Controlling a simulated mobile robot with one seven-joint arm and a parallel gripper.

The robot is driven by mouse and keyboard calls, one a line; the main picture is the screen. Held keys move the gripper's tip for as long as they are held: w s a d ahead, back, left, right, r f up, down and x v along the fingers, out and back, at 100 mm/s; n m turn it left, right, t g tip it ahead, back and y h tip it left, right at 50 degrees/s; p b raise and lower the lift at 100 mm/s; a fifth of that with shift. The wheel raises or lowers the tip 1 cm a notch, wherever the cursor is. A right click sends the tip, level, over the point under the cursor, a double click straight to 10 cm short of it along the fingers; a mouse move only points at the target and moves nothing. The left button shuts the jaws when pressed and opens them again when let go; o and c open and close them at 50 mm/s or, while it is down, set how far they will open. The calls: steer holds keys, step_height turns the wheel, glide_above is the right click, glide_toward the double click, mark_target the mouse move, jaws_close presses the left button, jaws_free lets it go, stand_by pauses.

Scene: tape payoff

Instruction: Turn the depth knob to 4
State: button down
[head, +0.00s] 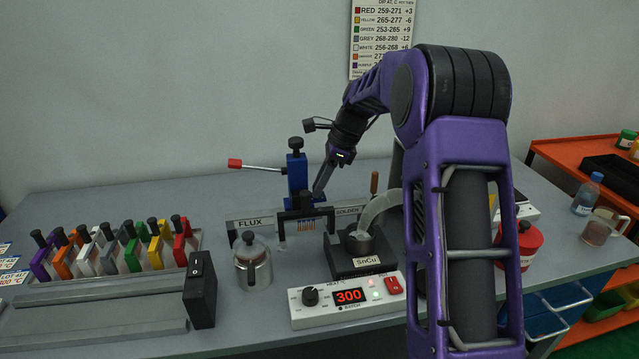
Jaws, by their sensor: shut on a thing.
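The blue dipping stand (297,177) stands at the middle of the bench with a black knob (296,144) on its top. I see no scale or number on that knob. A thin lever with a red tip (235,163) sticks out to the left of the stand. My gripper (317,193) points down at the stand's right side, lower than the top knob and apart from it. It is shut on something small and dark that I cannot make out.
The solder pot (357,240) is right of the pins, behind the heater box (347,300) reading 300. A lidded flux jar (252,262) and a black switch box (200,290) stand left. Coloured holders (130,248) fill a rack. A red jar (530,243) is right.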

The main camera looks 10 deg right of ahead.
steer(key=shift+r+p, duration=0.15)
steer(key=shift+p, duration=0.15)
steer(key=shift+r+n+p, duration=0.15)
steer(key=shift+n+p, duration=0.55)
steer(key=shift+p, duration=0.25)
steer(key=shift+w+n+g+p, duration=0.15)
steer(key=shift+n+g+p, duration=0.35)
steer(key=shift+n+p, duration=0.3)
steer(key=shift+w+f+n+g+p, duration=0.1)
steer(key=shift+f+n+g+p, duration=0.1)
steer(key=shift+n, duration=0.3)
steer(key=shift+f+n+g+p, duration=0.1)
steer(key=shift+n+g, duration=0.1)
steer(key=shift+n, duration=0.3)
steer(key=shift+n+g, duration=0.4)
steer(key=shift+n, duration=0.6)
steer(key=c, duration=0.8)
jaws_free()
steer(key=shift+o, duration=0.2)
